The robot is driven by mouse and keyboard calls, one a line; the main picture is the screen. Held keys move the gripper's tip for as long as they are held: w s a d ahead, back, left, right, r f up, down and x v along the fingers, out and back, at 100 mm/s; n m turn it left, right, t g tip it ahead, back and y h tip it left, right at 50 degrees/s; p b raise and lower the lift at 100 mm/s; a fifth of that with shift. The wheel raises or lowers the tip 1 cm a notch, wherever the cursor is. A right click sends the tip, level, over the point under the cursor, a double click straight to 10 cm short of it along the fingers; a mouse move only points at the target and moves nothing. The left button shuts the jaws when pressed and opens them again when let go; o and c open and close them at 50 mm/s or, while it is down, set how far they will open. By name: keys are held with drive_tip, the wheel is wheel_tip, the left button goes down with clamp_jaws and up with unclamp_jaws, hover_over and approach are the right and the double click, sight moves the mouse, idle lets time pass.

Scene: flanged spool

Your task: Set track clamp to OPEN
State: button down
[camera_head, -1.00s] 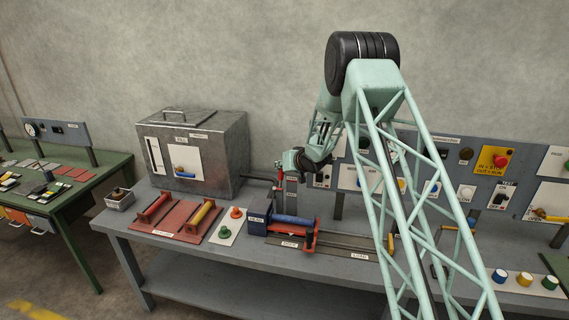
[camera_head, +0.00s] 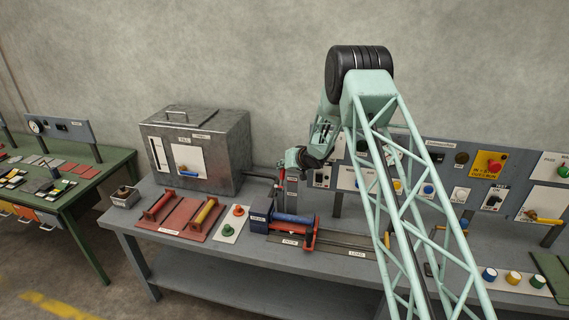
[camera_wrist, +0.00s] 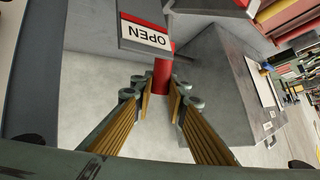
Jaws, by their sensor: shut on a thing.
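The track clamp's red upright handle (camera_wrist: 163,72) stands between my gripper's fingers in the wrist view, its lower part hidden by them. My gripper (camera_wrist: 160,100) is shut on this handle, with a tan-padded finger on each side. A plate reading OPEN (camera_wrist: 146,35) shows upside down just beyond the handle. In the head view my gripper (camera_head: 284,178) is small, behind the track at the bench's back, and the red handle is hard to make out. A blue roller (camera_head: 293,219) with red end parts lies on the track (camera_head: 345,243), which has labels at its front.
A grey metal box (camera_head: 220,150) stands left of my gripper. A red rack (camera_head: 172,222) with rollers and a white plate with orange and green knobs (camera_head: 231,227) lie in front. A control panel (camera_head: 460,180) stands at the right.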

drive_tip(key=shift+w+f+p, duration=0.1)
drive_tip(key=shift+f+p, duration=0.1)
drive_tip(key=shift+p, duration=0.65)
drive_tip(key=c, duration=2.5)
unclamp_jaws()
drive_tip(key=shift+c, duration=0.2)
drive_tip(key=shift+d+r, duration=0.1)
drive_tip(key=shift+r, duration=0.1)
drive_tip(key=shift+v, duration=0.85)
drive_tip(key=v, duration=1)
drive_tip(key=shift+r, duration=0.15)
